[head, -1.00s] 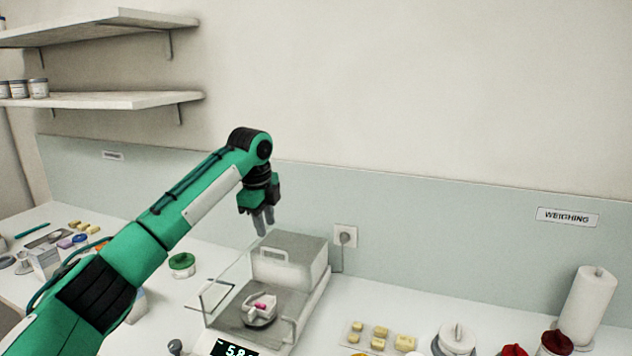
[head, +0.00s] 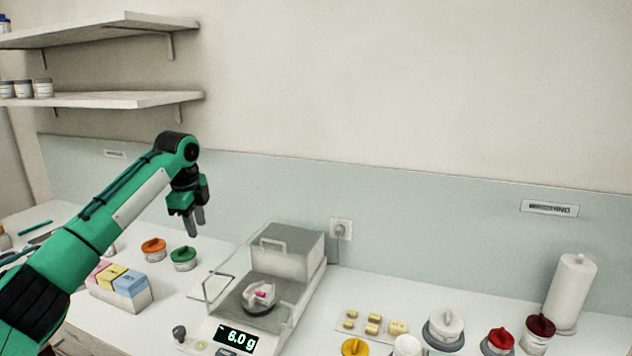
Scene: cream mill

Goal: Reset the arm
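My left arm reaches in from the left over the bench. My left gripper (head: 198,221) points down in the air, left of the balance and above the bench near the green-lidded jar. Nothing shows between its fingers; they look close together, and I cannot tell whether they are open or shut. The balance (head: 262,332) reads 6.0 g on its display (head: 237,339). A small white weighing boat (head: 258,295) with something pink in it sits on the pan. My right gripper is not in view.
Green-lidded (head: 183,257) and orange-lidded (head: 153,248) jars stand below my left gripper, with a box of coloured packs (head: 121,286) nearby. A tray of yellowish pieces (head: 373,325), several lidded jars and a paper roll (head: 570,292) stand right. Shelves (head: 110,100) hang upper left.

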